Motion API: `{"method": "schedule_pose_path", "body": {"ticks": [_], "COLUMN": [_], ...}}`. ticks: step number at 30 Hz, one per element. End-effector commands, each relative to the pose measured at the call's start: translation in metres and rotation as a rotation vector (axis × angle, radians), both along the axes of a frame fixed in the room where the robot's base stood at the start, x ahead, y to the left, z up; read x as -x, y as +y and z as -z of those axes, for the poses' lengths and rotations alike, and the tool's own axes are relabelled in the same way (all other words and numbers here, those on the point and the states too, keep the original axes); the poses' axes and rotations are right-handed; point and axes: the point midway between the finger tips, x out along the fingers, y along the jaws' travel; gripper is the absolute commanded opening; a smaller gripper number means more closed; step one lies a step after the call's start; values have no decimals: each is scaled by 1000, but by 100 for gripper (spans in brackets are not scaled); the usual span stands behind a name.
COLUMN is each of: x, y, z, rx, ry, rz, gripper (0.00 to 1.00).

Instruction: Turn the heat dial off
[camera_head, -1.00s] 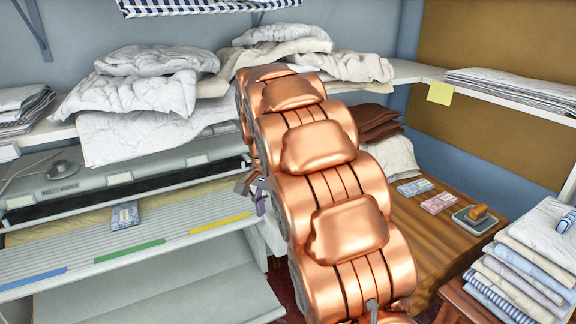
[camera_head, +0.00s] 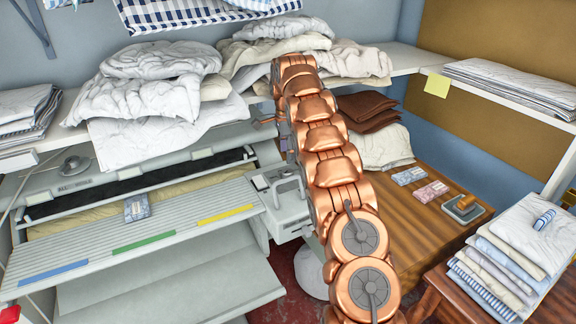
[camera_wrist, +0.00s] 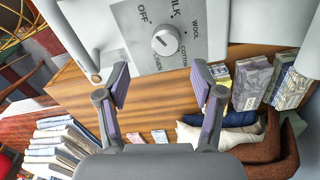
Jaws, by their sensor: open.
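The heat dial (camera_wrist: 165,40) is a round pale knob on a grey panel (camera_wrist: 127,20) at the top of the wrist view. Words around it include OFF, WOOL and part of SILK; the knob's exact pointing direction is hard to tell. My gripper (camera_wrist: 160,84) is open and empty, its two purple-padded fingers spread apart below the dial in the picture and not touching it. In the head view the ironer (camera_head: 180,225) stands at left, and I cannot make out the dial there. My arm hides most of the gripper in that view.
A shelf above the ironer holds crumpled white linen (camera_head: 150,110). A wooden table (camera_head: 415,220) at right carries small packets (camera_head: 408,176) and a stamp on a pad (camera_head: 465,207). A folded linen stack (camera_head: 510,250) stands at front right.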

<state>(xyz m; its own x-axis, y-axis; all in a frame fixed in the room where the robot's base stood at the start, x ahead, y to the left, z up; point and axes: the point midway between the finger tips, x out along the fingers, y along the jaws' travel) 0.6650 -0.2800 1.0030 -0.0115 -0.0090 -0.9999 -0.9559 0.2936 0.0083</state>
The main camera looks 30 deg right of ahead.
Motion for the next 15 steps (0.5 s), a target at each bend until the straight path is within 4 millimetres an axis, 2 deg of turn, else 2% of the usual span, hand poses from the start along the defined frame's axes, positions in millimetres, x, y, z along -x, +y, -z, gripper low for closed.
{"method": "schedule_pose_path", "body": {"ticks": [10,15], "x": [-6,-4], "y": [-9,-9], "z": [5,17], "rx": [-9,-11], "ry": [-12,-5], "rz": [52,51], "gripper": [67,67]}}
